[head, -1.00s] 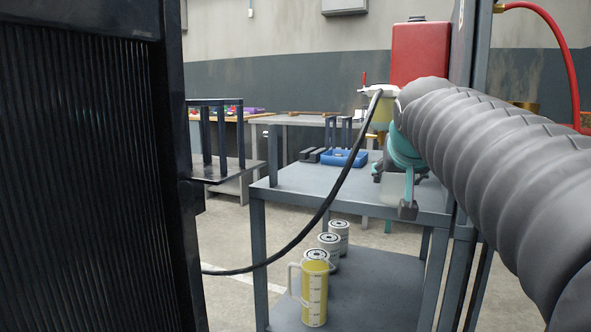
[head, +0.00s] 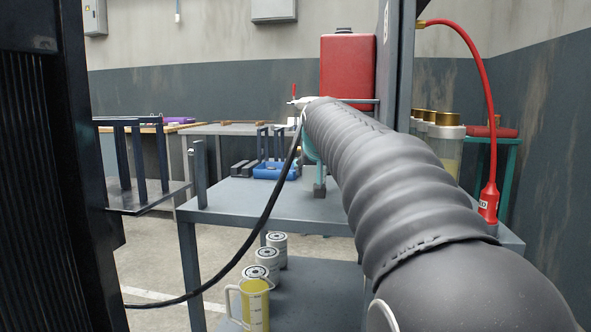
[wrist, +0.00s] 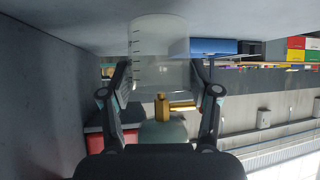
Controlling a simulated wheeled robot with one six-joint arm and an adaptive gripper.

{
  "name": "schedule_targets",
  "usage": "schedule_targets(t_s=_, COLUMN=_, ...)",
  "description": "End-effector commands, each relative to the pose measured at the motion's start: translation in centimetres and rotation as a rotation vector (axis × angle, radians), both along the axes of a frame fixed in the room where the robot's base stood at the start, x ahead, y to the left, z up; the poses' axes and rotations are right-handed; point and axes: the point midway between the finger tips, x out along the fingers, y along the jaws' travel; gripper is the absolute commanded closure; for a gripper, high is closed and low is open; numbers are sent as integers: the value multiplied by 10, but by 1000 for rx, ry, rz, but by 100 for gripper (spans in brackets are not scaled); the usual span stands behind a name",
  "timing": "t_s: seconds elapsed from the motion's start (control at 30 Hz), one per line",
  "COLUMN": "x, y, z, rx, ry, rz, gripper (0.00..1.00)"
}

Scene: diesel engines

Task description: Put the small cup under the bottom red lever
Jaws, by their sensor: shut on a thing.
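In the wrist view, which is upside down, my gripper (wrist: 163,76) is shut on a clear small cup (wrist: 160,40) with dark graduation marks, one finger on each side. A brass tap (wrist: 162,106) shows just past the cup's edge; I cannot tell if they touch. In the head view my sleeved arm hides the cup and most of the gripper. A thin upright red lever (head: 293,90) stands left of the red tank (head: 347,72), above a white piece at my arm's far end. I cannot tell whether another lever is hidden below.
A grey metal cart (head: 235,200) holds a blue tray (head: 272,172). Its lower shelf carries a yellow jug (head: 254,302) and several white canisters (head: 267,258). A black hose (head: 265,215) hangs in front. A dark cabinet (head: 60,190) stands close at left; a red hose (head: 478,75) hangs at right.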

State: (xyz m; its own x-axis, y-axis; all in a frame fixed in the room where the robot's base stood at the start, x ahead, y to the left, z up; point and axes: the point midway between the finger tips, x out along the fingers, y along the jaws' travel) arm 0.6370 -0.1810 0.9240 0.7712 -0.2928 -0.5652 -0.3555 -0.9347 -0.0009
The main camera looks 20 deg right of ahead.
Motion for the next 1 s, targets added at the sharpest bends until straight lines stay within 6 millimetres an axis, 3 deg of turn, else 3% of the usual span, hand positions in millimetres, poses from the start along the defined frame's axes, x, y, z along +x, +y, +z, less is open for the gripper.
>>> schedule_targets(t_s=0.17, x=7, y=-3, z=0, rx=0, ry=1, rz=-1, gripper=71)
schedule_targets(t_s=0.43, x=37, y=-15, z=0, rx=0, ry=1, rz=-1, gripper=71)
schedule_targets(t_s=0.57, x=35, y=-14, z=-15, rx=0, ry=0, rz=0, gripper=71)
schedule_targets(t_s=0.97, x=35, y=-13, z=-20, rx=0, ry=0, rz=0, gripper=71)
schedule_targets(t_s=1.0, x=35, y=-13, z=-18, rx=0, ry=0, rz=0, gripper=29)
